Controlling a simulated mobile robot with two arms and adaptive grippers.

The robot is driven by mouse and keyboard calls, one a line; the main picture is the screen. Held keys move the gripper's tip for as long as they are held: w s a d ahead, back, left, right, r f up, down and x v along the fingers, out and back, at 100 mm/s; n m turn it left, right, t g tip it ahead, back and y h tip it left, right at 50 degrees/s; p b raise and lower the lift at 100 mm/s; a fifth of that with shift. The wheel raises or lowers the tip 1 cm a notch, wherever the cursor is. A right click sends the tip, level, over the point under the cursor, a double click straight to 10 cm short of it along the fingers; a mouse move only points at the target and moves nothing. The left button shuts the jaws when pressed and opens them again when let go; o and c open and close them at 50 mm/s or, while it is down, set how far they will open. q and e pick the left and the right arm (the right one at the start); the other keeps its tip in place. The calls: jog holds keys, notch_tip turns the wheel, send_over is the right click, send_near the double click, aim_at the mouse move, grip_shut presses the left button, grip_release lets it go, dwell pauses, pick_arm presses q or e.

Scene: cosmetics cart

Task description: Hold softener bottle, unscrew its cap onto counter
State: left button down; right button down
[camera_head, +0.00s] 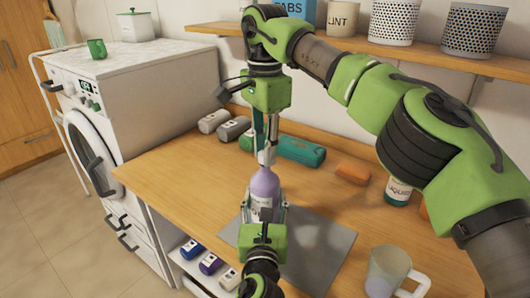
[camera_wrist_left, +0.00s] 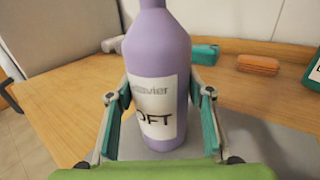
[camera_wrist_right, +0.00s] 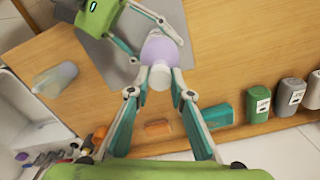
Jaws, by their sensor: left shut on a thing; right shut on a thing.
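The purple softener bottle (camera_head: 264,188) stands upright at the grey mat on the counter (camera_head: 190,185). My left gripper (camera_head: 263,213) is shut around its body from the front. In the left wrist view, the fingers flank the white label of the bottle (camera_wrist_left: 153,60), whose top is cut off. My right gripper (camera_head: 267,157) reaches down from above and is shut on the cap. In the right wrist view, the white cap (camera_wrist_right: 160,77) sits between its fingertips at the bottle's top; whether it is loosened cannot be told.
A grey mat (camera_head: 325,245) lies under and right of the bottle. A clear mug (camera_head: 388,270) stands at front right. A teal pack (camera_head: 302,150), an orange sponge (camera_head: 353,172) and a labelled bottle (camera_head: 397,191) are behind. The counter's left part is clear.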

pick_arm(q)
jog(key=shift+f, duration=0.1)
pick_arm(e)
jog(key=shift+r, duration=2.05)
pick_arm(q)
jog(key=c, duration=1)
grip_release()
jog(key=shift+o, duration=0.2)
